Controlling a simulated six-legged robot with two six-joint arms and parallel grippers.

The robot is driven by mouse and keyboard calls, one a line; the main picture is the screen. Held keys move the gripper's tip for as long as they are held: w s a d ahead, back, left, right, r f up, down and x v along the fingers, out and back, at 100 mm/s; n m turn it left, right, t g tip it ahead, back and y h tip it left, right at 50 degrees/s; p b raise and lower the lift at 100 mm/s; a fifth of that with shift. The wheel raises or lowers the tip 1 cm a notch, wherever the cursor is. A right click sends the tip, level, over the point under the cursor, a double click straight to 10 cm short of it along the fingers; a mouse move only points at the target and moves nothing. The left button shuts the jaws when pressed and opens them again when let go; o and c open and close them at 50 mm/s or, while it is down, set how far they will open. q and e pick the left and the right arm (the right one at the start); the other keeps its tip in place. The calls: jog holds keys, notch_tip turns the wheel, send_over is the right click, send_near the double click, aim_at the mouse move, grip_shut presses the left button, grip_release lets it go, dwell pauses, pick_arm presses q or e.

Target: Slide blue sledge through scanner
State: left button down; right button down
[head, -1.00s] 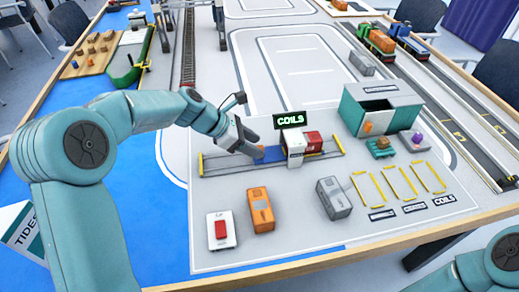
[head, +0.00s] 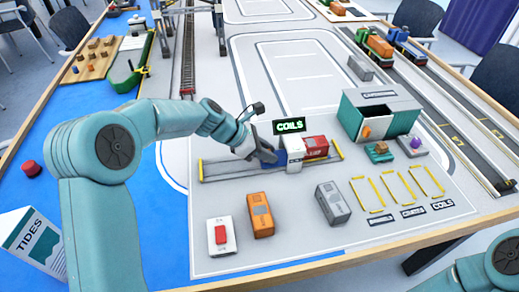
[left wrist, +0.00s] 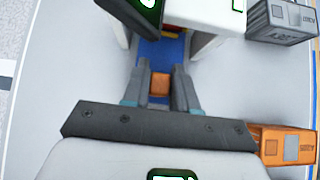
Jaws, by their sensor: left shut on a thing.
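The sledge is on the track, mostly hidden by gripper and scanner; a blue part (head: 281,158) shows at the left side of the scanner. A red container (head: 315,147) sticks out at the scanner's right side. My right gripper is out of view.
Yellow end stops bound the track; its right one (head: 340,150) is near the red container. An orange container (head: 260,215), a grey container (head: 333,203) and a red-button box (head: 221,236) stand in front. A grey-green shed (head: 380,114) stands behind right.

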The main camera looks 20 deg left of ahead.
pick_arm(q)
jog(key=shift+w+d+r, duration=0.2)
jog(key=shift+w+d, duration=0.25)
jog(key=shift+d, duration=0.25)
jog(key=shift+w+d+f, duration=0.15)
jog(key=shift+d, duration=0.15)
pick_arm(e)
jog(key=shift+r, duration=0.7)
pick_arm(q)
jog(key=c, duration=1.1)
grip_release()
jog(key=shift+o, duration=0.7)
jog(key=shift+w+d, duration=0.1)
jog(key=shift+d, duration=0.05)
jog(key=p+v, duration=0.2)
jog(key=v, duration=1.4)
jog(key=shift+a+p, duration=0.2)
jog(key=shift+p, duration=0.2)
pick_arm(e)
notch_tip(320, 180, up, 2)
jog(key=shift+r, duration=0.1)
